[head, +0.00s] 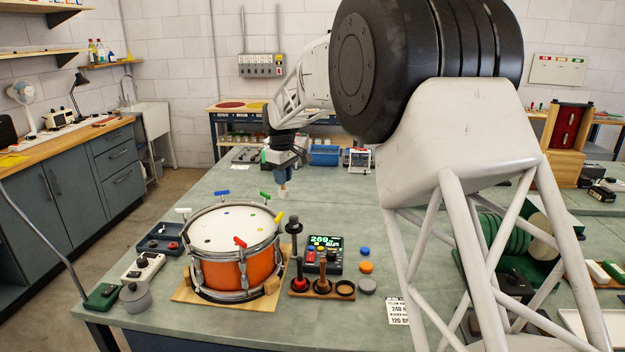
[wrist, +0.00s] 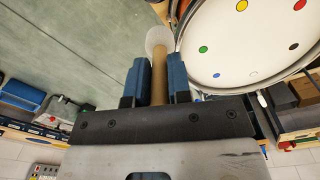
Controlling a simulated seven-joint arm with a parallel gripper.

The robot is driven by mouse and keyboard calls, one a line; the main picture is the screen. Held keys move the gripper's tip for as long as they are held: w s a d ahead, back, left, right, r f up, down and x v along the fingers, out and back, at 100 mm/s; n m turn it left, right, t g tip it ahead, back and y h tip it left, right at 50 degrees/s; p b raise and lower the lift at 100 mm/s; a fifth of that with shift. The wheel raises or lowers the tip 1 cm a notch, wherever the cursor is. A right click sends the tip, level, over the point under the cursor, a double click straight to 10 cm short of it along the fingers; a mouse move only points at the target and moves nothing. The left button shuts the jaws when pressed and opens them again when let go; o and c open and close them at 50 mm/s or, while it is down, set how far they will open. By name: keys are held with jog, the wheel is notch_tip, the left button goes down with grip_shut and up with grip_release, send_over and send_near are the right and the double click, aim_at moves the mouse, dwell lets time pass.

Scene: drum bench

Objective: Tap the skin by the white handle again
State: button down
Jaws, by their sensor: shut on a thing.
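The orange drum (head: 222,272) stands on a wooden base, its pale skin (head: 225,228) facing up with coloured dots. The white handle (head: 182,210) sits on the rim's left side; blue, green, yellow and red handles sit around the rest. In the wrist view the skin (wrist: 245,45) is at upper right, with a white dot near its lower edge. My gripper (head: 282,175) is behind the drum, to the right of the green handle. Its blue fingers (wrist: 159,82) are shut on a mallet with a tan stick (wrist: 159,72) and a round white head (wrist: 159,38). The head is apart from the skin.
A wooden stand (head: 322,291) with dark and red upright pieces is right of the drum, beside a box with a lit display (head: 325,250). A dark tray (head: 160,243), a power strip (head: 143,267) and a grey pot (head: 135,297) are to its left. The bench behind the drum is mostly clear.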

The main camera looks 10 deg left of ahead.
jog(key=s+a+n, duration=0.4)
jog(key=s+a, duration=0.1)
jog(key=a, duration=0.6)
jog(key=s+a+n, duration=0.4)
jog(key=s+a, duration=0.1)
jog(key=a, duration=0.6)
jog(key=shift+s+a+r+n, duration=0.15)
jog(key=shift+s+a+n, duration=0.15)
jog(key=shift+a, duration=0.1)
jog(key=shift+f, duration=0.2)
jog(key=shift+w+f, duration=0.1)
jog(key=shift+f, duration=2.7)
notch_tip(320, 180, up, 5)
